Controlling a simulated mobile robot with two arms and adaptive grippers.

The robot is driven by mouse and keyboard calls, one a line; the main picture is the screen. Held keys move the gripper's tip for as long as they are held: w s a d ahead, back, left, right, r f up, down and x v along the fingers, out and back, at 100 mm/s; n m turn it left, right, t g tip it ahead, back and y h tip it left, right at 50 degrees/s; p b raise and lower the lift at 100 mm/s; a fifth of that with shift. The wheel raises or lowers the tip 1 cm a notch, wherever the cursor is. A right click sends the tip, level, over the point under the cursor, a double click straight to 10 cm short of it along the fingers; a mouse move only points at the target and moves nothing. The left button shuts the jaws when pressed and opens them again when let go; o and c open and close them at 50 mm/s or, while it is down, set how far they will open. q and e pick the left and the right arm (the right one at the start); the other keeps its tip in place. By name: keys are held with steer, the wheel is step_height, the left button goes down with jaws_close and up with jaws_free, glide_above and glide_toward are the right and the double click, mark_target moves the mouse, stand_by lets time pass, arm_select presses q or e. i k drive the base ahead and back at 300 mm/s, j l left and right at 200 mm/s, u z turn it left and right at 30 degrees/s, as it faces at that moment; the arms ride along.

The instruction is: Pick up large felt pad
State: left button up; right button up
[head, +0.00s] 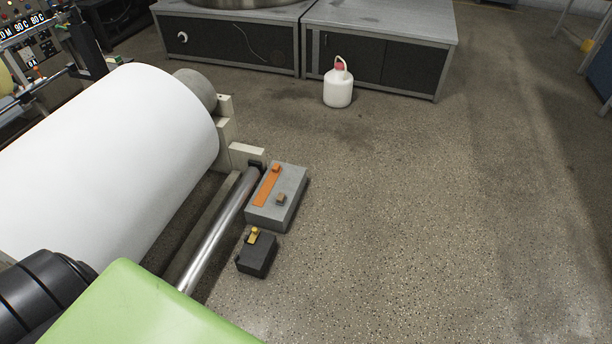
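A large grey block (287,205) sits beside the end of the metal roller, with an orange strip and a small brown piece on its top. It is the larger of two blocks here and may be the large felt pad, but I cannot tell for sure. A smaller dark block (256,259) with a yellow piece on top lies just in front of it, apart from it. Neither of my grippers is in view, and nothing is seen touching either block.
A big white paper roll (110,150) fills the left, with a shiny metal roller (220,230) along its right side. A white jug with a red cap (338,90) stands on the floor before grey cabinets (380,60). The speckled floor (430,220) at right is clear.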

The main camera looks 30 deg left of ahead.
mark_target(281, 198)
steer(key=i+u, duration=0.15)
steer(key=i, duration=0.3)
steer(key=i+l+u, duration=0.15)
steer(key=i, duration=0.35)
steer(key=i+l+u, duration=0.15)
steer(key=i, duration=0.3)
